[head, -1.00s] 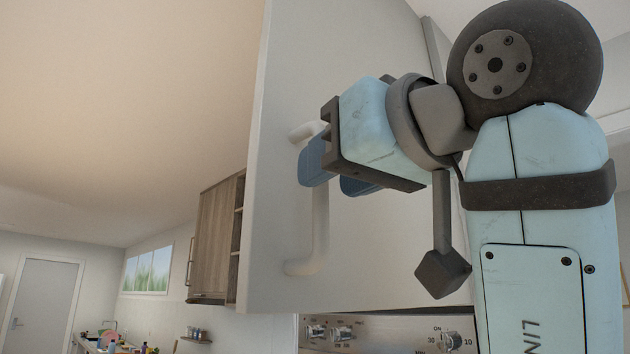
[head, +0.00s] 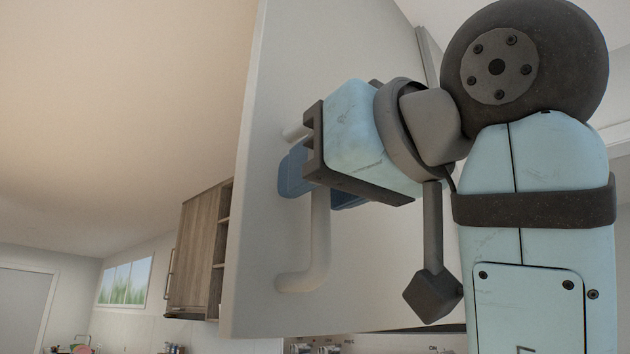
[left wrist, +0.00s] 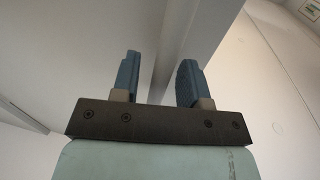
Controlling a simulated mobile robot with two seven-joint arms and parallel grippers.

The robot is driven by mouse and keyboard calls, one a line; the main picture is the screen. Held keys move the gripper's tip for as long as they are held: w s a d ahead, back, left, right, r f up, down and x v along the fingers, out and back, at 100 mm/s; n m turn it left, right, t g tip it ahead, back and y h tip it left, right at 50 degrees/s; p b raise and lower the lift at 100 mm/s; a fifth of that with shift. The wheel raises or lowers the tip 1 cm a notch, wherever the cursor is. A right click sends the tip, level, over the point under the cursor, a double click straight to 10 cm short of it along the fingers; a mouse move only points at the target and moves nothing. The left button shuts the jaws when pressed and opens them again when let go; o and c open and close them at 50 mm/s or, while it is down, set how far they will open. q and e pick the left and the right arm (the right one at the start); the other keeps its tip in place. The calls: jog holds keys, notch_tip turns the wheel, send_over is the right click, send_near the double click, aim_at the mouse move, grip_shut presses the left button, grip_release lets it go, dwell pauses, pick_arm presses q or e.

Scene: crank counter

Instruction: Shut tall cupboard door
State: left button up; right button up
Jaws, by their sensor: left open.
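The tall cupboard door (head: 270,110) is a large pale panel that fills the middle of the head view. It looks swung out from the frame at the upper right. Its white bar handle (head: 318,245) runs vertically, and its upper part is partly hidden by my gripper. My left gripper (head: 318,180) is at the upper part of the handle, with one blue finger on each side of it in the head view. In the left wrist view the two blue fingers (left wrist: 158,68) are spread apart, with a pale bar passing between them. Contact cannot be told. My right gripper is not in view.
An appliance panel with knobs (head: 330,348) lies below the door. A wooden wall cabinet (head: 195,250) hangs in the background at the left. A window (head: 125,281) and a cluttered counter are farther off. The space left of the door is clear.

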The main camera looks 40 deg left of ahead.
pick_arm(q)
jog(key=shift+c, duration=0.3)
grip_shut()
jog(key=shift+a, duration=0.1)
